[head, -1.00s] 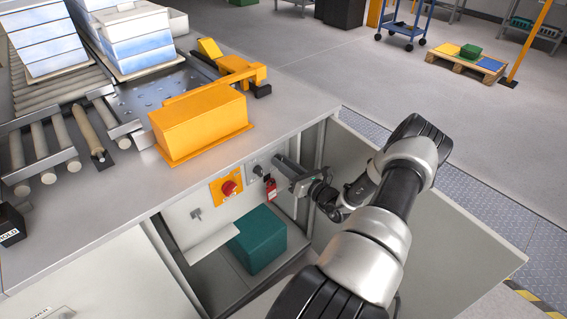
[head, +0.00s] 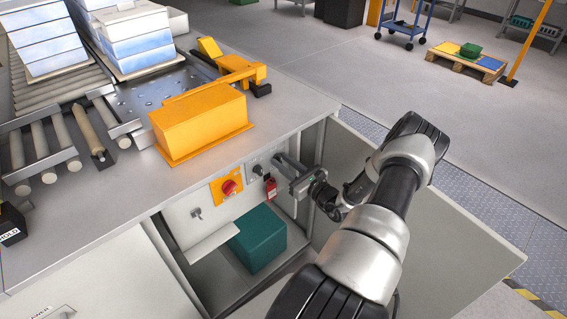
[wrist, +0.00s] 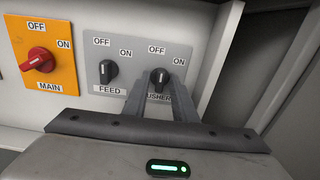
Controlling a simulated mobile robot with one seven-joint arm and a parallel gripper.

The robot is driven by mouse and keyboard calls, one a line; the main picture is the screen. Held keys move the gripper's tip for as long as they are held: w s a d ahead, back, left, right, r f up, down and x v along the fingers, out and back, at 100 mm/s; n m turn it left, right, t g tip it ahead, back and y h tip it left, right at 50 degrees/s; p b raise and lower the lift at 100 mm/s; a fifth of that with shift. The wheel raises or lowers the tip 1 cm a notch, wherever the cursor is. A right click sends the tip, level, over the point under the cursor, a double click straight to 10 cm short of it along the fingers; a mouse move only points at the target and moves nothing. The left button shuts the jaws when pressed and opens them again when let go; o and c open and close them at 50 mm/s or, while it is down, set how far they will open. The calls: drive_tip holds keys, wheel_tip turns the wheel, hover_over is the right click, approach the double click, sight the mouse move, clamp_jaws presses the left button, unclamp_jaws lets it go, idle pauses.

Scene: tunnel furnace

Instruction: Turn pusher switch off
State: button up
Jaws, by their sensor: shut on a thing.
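The pusher switch (wrist: 160,75) is a black knob on a grey plate, with OFF above it and ON to its upper right. Its white mark points roughly up, near the OFF label; the exact angle is hard to tell. My gripper (wrist: 161,84) is shut on the knob, one finger on each side, and partly covers the PUSHER label.
Left of it are the black feed switch (wrist: 108,71) and the red main switch (wrist: 38,60) on a yellow plate. A red padlock-like tag (head: 271,190) hangs below the panel. The open cabinet door (head: 430,215) stands to the right. A green box (head: 257,239) sits inside the cabinet.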

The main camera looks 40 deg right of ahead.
drive_tip(key=o, duration=0.7)
drive_tip(key=shift+c, duration=0.2)
drive_tip(key=s+d+p, duration=0.1)
drive_tip(key=s+p, duration=0.1)
drive_tip(key=s, duration=1.5)
drive_tip(key=shift+s+d, duration=0.2)
drive_tip(key=shift+s, duration=0.05)
